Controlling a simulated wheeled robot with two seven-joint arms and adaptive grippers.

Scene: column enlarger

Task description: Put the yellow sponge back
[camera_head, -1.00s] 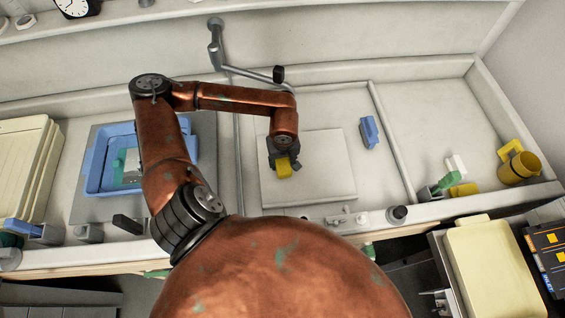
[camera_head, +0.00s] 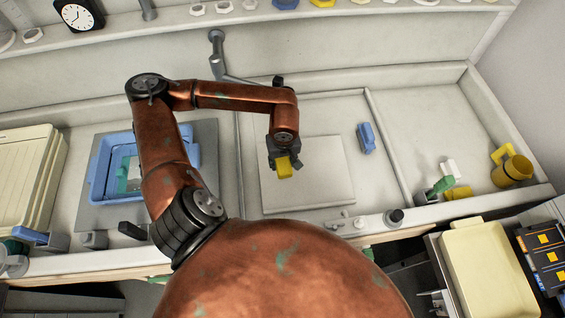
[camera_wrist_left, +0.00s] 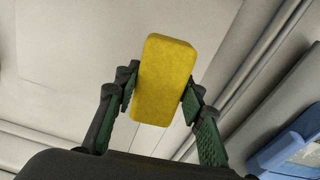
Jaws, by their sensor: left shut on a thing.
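The yellow sponge (camera_head: 284,167) is a small block held in my left gripper (camera_head: 283,160), over the pale square board in the sink's middle section. In the left wrist view the sponge (camera_wrist_left: 165,80) stands lengthwise between the two green-padded fingers of the gripper (camera_wrist_left: 162,98), which touch its sides. Another yellow block (camera_head: 459,193) lies in the right section beside a green-handled brush (camera_head: 440,186); I cannot tell whether it is a sponge. My right gripper does not show.
The pale board (camera_head: 325,185) lies below the gripper. A blue item (camera_head: 366,138) lies right of it. A yellow mug (camera_head: 512,172) is at the far right. A blue tray (camera_head: 103,165) is at left. A tap (camera_head: 217,55) stands behind. The right section's middle is clear.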

